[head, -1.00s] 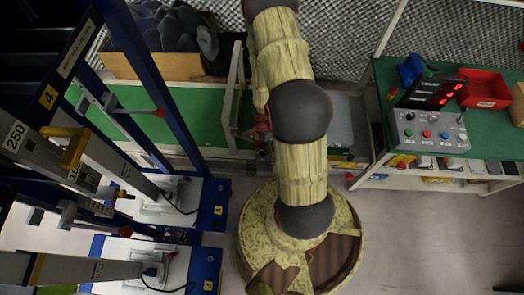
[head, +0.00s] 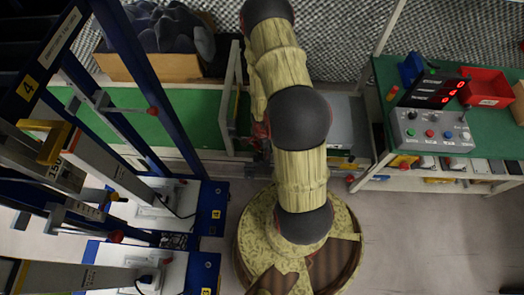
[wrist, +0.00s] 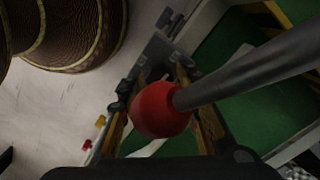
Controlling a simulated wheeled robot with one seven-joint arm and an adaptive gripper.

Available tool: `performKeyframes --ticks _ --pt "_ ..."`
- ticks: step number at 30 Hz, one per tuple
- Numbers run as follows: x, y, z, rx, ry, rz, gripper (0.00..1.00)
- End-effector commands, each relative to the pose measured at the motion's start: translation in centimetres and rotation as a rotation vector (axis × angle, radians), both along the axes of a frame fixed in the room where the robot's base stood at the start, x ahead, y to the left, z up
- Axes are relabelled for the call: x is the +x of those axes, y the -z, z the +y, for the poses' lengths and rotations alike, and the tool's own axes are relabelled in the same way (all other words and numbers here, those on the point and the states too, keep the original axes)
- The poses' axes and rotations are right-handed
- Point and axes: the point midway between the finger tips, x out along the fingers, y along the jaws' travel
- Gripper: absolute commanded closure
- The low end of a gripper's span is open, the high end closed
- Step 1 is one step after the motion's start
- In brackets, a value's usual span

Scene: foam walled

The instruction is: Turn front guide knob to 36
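In the wrist view a red ball-shaped knob (wrist: 160,110) sits on the end of a grey rod (wrist: 255,70) that comes in from the right. My gripper (wrist: 153,78) has its two fingers apart, one on each side of the ball in the picture. I cannot tell whether they touch it. In the head view my gripper is hidden by my arm, near the green-topped bench. No number 36 is readable, and I cannot tell for certain that this ball is the front guide knob.
Blue-framed machines (head: 150,95) with red-tipped levers stand at the left. A grey control box (head: 432,131) with coloured buttons, a red digit display (head: 434,92) and a red bin (head: 487,87) stand on the right bench. A box of dark foam (head: 155,66) is at the back.

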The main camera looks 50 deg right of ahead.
Motion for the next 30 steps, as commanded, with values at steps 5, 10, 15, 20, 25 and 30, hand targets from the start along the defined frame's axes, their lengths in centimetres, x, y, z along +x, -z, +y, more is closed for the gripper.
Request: performKeyframes --ticks 5,10,15,20,25,30 --pt "-0.01 0.00 0.00 0.000 0.000 0.000 0.79" --pt "0.00 0.01 0.00 0.000 0.000 0.000 0.88" --pt "0.02 0.00 0.00 0.000 0.000 0.000 0.98" --pt "0.02 -0.01 0.00 0.000 0.006 -0.001 1.00" --pt "-0.01 -0.07 0.02 0.000 0.077 0.000 1.00" --pt "0.01 -0.09 0.01 0.000 0.194 0.000 1.00"
